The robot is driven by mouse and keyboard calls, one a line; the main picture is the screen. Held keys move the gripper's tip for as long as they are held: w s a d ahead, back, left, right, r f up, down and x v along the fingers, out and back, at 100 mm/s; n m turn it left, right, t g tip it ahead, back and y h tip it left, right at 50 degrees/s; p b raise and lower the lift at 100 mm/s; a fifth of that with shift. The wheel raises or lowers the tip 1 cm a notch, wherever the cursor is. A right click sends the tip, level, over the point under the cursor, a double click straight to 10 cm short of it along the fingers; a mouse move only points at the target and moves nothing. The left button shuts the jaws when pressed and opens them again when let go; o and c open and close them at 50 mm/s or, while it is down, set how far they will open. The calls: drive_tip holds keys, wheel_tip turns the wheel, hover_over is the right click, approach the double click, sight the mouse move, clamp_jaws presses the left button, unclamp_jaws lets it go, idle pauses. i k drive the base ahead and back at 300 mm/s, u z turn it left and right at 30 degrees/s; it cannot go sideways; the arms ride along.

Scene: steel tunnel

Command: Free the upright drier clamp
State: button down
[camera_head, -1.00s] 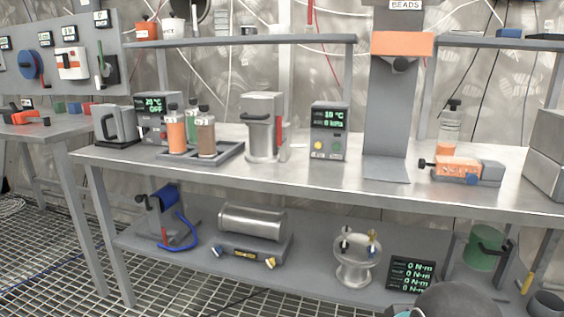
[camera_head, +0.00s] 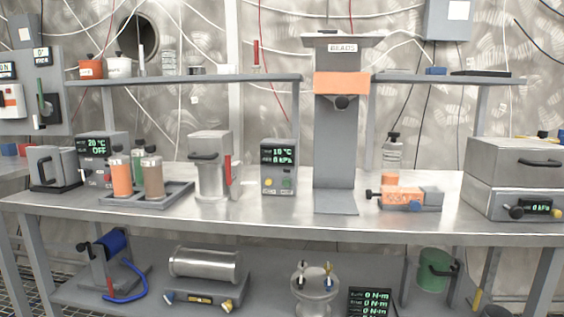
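A tall grey upright column (camera_head: 336,150) labelled BEADS stands on the bench, right of centre. Neither is labelled as the drier clamp, so I cannot tell for certain which is meant. My gripper is not in view.
Left of the column stand a display box (camera_head: 278,165), a grey canister (camera_head: 210,165) with a red handle, and a bottle tray (camera_head: 178,192). A grey two-part box (camera_head: 515,180) is at the right. A shelf (camera_head: 190,79) runs above; the lower shelf holds equipment. The bench front is mostly clear.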

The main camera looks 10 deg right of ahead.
sight(230, 178)
drive_tip(key=k, duration=1.3)
drive_tip(key=u, duration=0.6)
drive_tip(key=i, duration=1.65)
drive_tip(key=z, duration=0.55)
